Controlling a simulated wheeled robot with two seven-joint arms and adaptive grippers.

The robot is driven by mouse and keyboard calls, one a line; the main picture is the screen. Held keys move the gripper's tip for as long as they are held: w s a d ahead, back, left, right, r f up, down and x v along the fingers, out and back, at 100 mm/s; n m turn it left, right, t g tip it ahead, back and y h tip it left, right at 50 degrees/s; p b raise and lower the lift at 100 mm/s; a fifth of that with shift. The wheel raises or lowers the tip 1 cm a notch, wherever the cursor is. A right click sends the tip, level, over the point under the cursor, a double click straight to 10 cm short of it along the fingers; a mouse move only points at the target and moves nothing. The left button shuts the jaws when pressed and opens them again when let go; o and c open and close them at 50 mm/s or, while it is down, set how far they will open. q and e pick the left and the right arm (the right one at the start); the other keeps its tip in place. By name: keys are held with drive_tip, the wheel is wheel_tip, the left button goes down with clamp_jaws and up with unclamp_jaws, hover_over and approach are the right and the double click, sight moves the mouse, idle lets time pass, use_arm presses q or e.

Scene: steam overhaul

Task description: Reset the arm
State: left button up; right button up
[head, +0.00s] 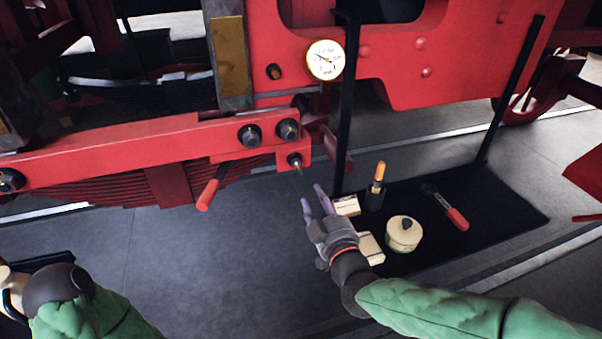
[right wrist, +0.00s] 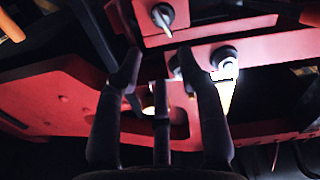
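My right arm, in a green sleeve, comes in from the lower right of the head view. Its gripper (head: 314,200) is open, with its fingers apart and nothing seen between them. It is in the air between the red locomotive frame (head: 440,60) and the black mat. The right wrist view shows the fingers (right wrist: 160,75) spread below a bolt end (right wrist: 162,14) on a red bracket. My left arm shows at the lower left of the head view; its gripper is mostly out of the picture and its fingers are hidden.
A black mat (head: 490,215) holds a cream round tin (head: 403,234), a red-handled tool (head: 455,217), an orange-tipped item in a black holder (head: 377,180) and small boxes (head: 346,205). Black posts (head: 347,110) stand by the mat. A gauge (head: 325,59) and red lever (head: 208,194) are close by.

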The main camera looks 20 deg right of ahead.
drive_tip(key=s+a+f+m+g+y, duration=0.2)
drive_tip(key=f+g, duration=0.7)
drive_tip(key=f, duration=1.9)
drive_tip(key=s+a+f+m+g, duration=0.2)
drive_tip(key=s+a+f+g, duration=0.1)
drive_tip(key=s+f, duration=0.5)
drive_tip(key=s+a+f+m+g+y, duration=0.1)
drive_tip(key=s+a+f+m+g, duration=0.1)
drive_tip(key=s+f+g, duration=0.3)
drive_tip(key=s+a+f, duration=0.1)
drive_tip(key=s+f, duration=0.3)
drive_tip(key=f, duration=0.4)
drive_tip(key=shift+f+m+g, duration=0.15)
drive_tip(key=shift+m+g, duration=0.15)
drive_tip(key=shift+m, duration=0.1)
drive_tip(key=shift+a, duration=0.1)
